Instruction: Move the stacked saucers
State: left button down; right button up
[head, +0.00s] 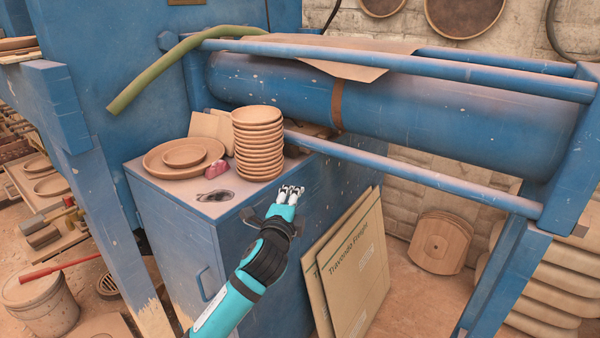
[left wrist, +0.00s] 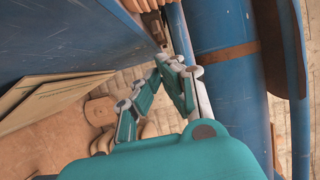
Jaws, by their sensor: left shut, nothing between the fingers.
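A tall stack of terracotta saucers (head: 258,148) stands upright on the blue cabinet's top (head: 212,208), near its right edge. My left gripper (head: 291,190) is shut and empty, just in front of and to the right of the stack's base, apart from it. In the left wrist view its fingers (left wrist: 160,82) are together, with no saucer between them. A small orange-brown edge shows at the top of that view; I cannot tell whether it belongs to the stack. My right gripper is in neither view.
A large plate (head: 158,163) with a smaller dish, a pink lump (head: 215,168) and a dark flat piece (head: 215,195) lie left of the stack. A blue rail (head: 420,172) and roller (head: 430,110) run to the right. Cardboard sheets (head: 350,265) lean below.

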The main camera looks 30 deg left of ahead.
aim_at(281, 170)
pick_arm(q)
jog(key=w+a+p, duration=0.2)
jog(key=w+a, duration=0.1)
jog(key=w, duration=0.1)
jog(key=w+a+p, duration=0.2)
jog(key=w+a, duration=0.2)
jog(key=shift+w+a, duration=0.1)
jog(key=shift+w, duration=0.1)
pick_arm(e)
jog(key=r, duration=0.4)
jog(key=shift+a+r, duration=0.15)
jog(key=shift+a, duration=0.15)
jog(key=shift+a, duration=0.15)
pick_arm(q)
jog(key=shift+s+a+r, duration=0.1)
jog(key=shift+a, duration=0.75)
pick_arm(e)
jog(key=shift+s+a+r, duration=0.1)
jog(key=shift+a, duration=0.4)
